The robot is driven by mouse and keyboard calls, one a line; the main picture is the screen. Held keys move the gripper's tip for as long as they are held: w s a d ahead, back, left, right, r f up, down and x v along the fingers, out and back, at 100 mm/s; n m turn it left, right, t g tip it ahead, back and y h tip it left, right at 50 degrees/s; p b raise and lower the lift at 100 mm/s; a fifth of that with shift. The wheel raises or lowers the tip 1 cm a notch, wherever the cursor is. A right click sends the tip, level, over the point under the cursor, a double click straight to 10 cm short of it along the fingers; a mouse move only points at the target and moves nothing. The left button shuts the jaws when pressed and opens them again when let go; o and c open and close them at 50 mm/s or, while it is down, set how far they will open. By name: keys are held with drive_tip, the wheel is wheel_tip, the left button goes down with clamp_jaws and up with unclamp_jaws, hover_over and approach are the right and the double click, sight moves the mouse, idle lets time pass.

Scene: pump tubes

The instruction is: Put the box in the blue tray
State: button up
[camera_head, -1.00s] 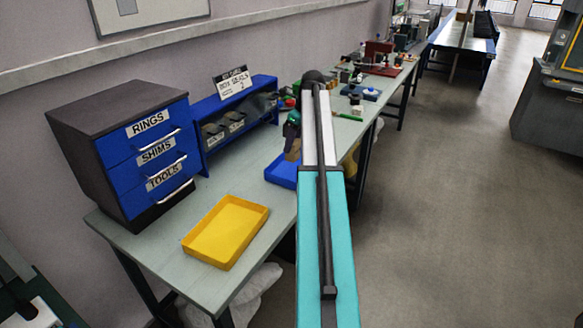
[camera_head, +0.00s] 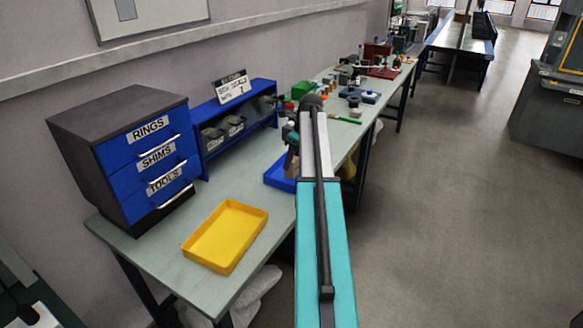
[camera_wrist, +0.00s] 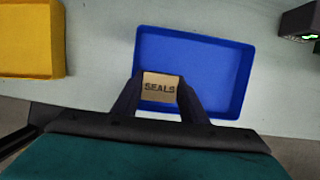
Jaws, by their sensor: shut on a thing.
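The box is a small tan carton marked SEALS (camera_wrist: 160,87), seen in the wrist view between my two dark fingers. My gripper (camera_wrist: 159,90) is shut on it. The blue tray (camera_wrist: 225,46) is empty where I can see it, and the box shows over its near left part. I cannot tell how high the box is above the tray floor. In the head view the blue tray (camera_head: 277,176) is partly hidden behind my arm, and my gripper (camera_head: 291,165) is over it, with the box hard to make out.
A yellow tray (camera_head: 226,236) lies on the bench to the left of the blue tray. A drawer cabinet (camera_head: 146,160) and a blue shelf with bins (camera_head: 235,120) stand at the back. Several small items lie farther along the bench.

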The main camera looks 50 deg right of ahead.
sight(292, 167)
drive_tip(key=shift+f, duration=0.2)
drive_tip(key=shift+f+p, duration=0.45)
drive_tip(key=shift+f, duration=1.35)
drive_tip(key=shift+f, duration=0.1)
drive_tip(key=o, duration=1.1)
drive_tip(key=shift+b+v, duration=1.2)
drive_tip(key=shift+v, duration=4.9)
